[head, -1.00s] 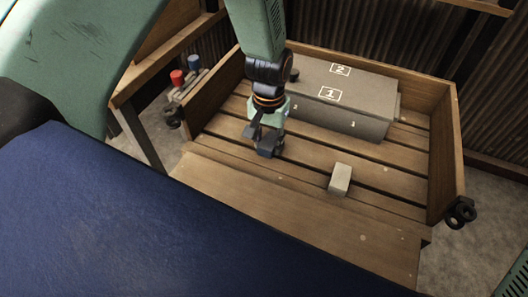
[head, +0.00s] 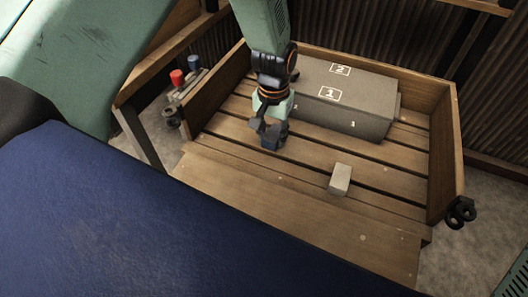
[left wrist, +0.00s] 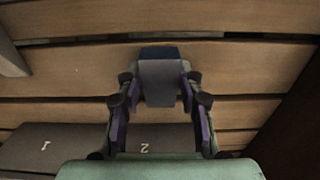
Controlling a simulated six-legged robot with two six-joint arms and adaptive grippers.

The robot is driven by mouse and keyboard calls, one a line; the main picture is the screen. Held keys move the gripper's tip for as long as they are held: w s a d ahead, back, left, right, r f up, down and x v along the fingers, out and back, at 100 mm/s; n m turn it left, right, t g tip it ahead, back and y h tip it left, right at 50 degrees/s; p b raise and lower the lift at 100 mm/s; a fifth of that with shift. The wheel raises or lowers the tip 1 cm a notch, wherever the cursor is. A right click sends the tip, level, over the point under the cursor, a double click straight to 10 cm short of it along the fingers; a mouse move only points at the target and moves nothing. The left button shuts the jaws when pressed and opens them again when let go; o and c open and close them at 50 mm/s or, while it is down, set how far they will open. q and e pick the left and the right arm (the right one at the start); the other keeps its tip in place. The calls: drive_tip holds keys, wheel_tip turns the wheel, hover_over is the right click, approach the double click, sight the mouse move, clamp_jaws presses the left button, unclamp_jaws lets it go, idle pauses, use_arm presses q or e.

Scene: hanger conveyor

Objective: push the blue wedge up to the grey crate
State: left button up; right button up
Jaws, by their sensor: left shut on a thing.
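The blue wedge (left wrist: 158,80) is a small dark block between the fingers of my left gripper (left wrist: 158,96) in the left wrist view. In the head view the left gripper (head: 268,130) points down low over the slats and is shut on the wedge (head: 272,141), which is partly hidden by the fingers. The grey crate (head: 372,121) is a long box marked 1 and 2, lying behind and to the right of the gripper. It also shows in the left wrist view (left wrist: 60,140), apart from the wedge. My right gripper is not in view.
A pale block (head: 340,179) stands on the slatted wooden tray (head: 445,165), right of the gripper. Raised walls bound the tray's left, back and right. Red and blue cylinders (head: 177,78) stand outside at the left. Bare slats lie between gripper and pale block.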

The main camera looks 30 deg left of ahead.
sight(278, 128)
use_arm(q)
drive_tip(key=shift+w, duration=0.55)
drive_tip(key=shift+w, duration=0.3)
drive_tip(key=shift+w+a, duration=0.1)
drive_tip(key=shift+w, duration=0.2)
drive_tip(key=shift+w, duration=0.65)
drive_tip(key=shift+w, duration=0.2)
drive_tip(key=o, duration=1)
drive_tip(key=shift+o, duration=0.2)
